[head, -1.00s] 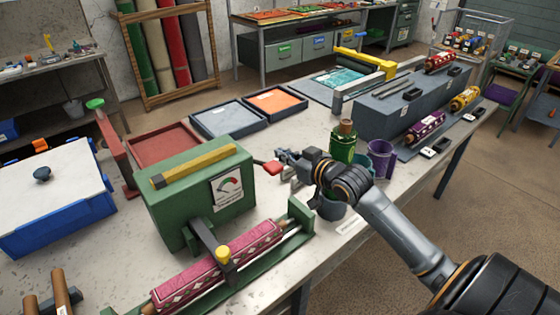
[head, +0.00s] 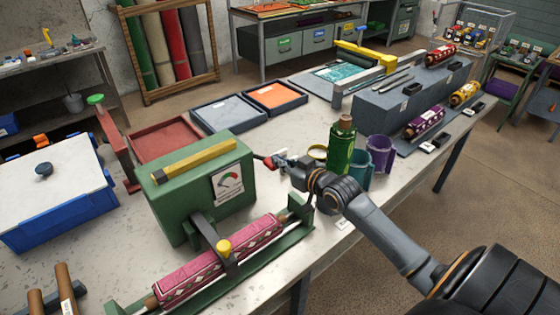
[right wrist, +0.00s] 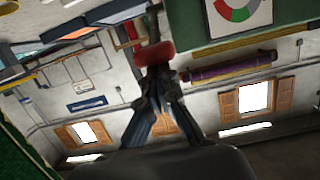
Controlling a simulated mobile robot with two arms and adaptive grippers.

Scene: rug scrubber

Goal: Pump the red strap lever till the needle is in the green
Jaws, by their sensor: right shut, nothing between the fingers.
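A green machine (head: 190,205) stands on the table with a round gauge (head: 228,183) on its side. The gauge has red and green arcs; it also shows in the right wrist view (right wrist: 240,10). The needle is too small to read in the head view. The lever's red end (head: 270,163) sticks out at the machine's right; in the right wrist view the red end (right wrist: 154,53) is just at the fingertips. My right gripper (head: 278,165) is shut and empty, its tips at or very near the red end. Contact is unclear. My left gripper is out of view.
A green bottle (head: 341,148), a teal cup (head: 360,168) and a purple cup (head: 380,152) stand close behind my right wrist. A pink patterned roll (head: 220,262) lies in front of the machine. A blue box (head: 60,220) stands at left.

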